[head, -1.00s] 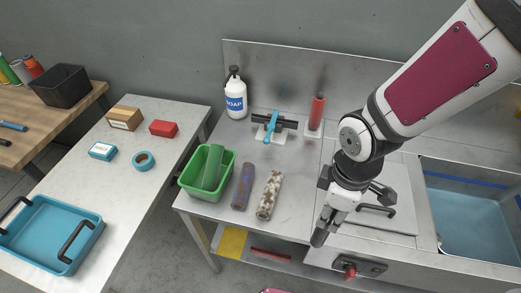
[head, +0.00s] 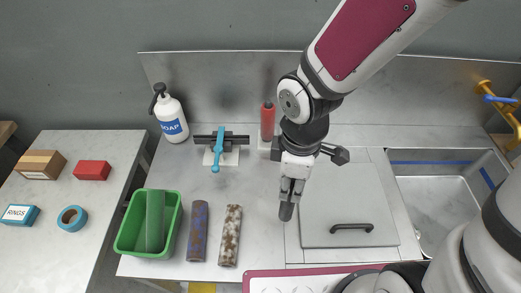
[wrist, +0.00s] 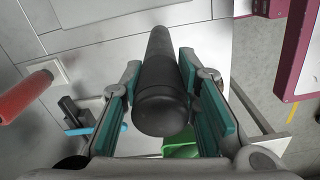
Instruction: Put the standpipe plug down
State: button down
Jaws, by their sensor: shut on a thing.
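My gripper (head: 292,187) is shut on the standpipe plug (wrist: 162,92), a dark grey cylinder with a rounded near end. In the wrist view it lies between the teal finger pads. In the head view the dark end of the plug (head: 286,211) points down below the fingers, over the steel worktop (head: 262,187), left of the lid with a handle. I cannot tell from these views how far its end is from the surface. The fingers hide part of the plug in the head view.
A rusty pipe (head: 230,235), a purple-grey pipe (head: 198,231) and a green bin (head: 124,232) are at left. A lid (head: 345,205) and sink (head: 440,195) are at right. Worktop between pipes and clamp is clear.

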jog(key=w+a+f, duration=0.2)
jog(key=w, duration=0.4)
jog(key=w+a+f, duration=0.2)
jog(key=w, duration=0.5)
jog(key=shift+a+f, duration=0.25)
jog(key=shift+f, duration=0.3)
jog(key=c, duration=1.2)
grip_release()
